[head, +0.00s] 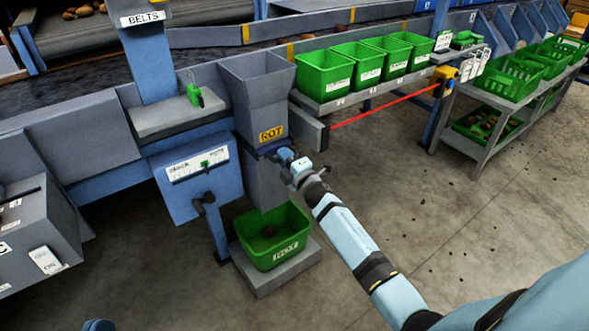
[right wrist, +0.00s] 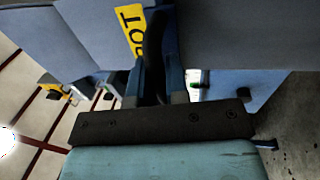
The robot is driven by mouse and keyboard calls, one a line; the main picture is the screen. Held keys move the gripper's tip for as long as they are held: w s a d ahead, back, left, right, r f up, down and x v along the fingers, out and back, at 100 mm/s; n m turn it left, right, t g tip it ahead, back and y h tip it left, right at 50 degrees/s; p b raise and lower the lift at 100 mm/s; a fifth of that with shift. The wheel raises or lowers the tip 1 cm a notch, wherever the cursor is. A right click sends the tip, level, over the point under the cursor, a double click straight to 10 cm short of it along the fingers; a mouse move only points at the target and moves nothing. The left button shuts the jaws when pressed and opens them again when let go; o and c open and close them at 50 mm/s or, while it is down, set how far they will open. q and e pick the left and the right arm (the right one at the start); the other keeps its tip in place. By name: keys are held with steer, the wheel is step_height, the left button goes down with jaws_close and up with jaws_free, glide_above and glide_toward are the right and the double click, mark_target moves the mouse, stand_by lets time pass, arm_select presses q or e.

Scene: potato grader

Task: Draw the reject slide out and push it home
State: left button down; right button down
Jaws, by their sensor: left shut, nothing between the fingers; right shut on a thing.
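The reject slide seems to be the dark blue piece (head: 270,148) across the grey chute (head: 262,95), just below the yellow ROT label (head: 271,133). My right gripper (head: 284,154) is at its right end. In the right wrist view my right gripper (right wrist: 165,85) is shut on a dark upright handle (right wrist: 157,45) beside the ROT label (right wrist: 132,30). The slide's plate is mostly hidden inside the chute, so I cannot tell how far out it is. I cannot make out my left gripper in the head view.
A green crate (head: 246,258) with a dark lump inside stands on a grey platform (head: 258,283) under the chute. A blue panel with a slider (head: 190,185) is left of the chute. Several green bins (head: 325,98) line a shelf to the right. The floor at right is open.

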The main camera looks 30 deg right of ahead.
arm_select(q)
steer(key=shift+s+f, duration=0.1)
arm_select(e)
steer(key=shift+w+r, duration=0.1)
steer(key=shift+r, duration=0.05)
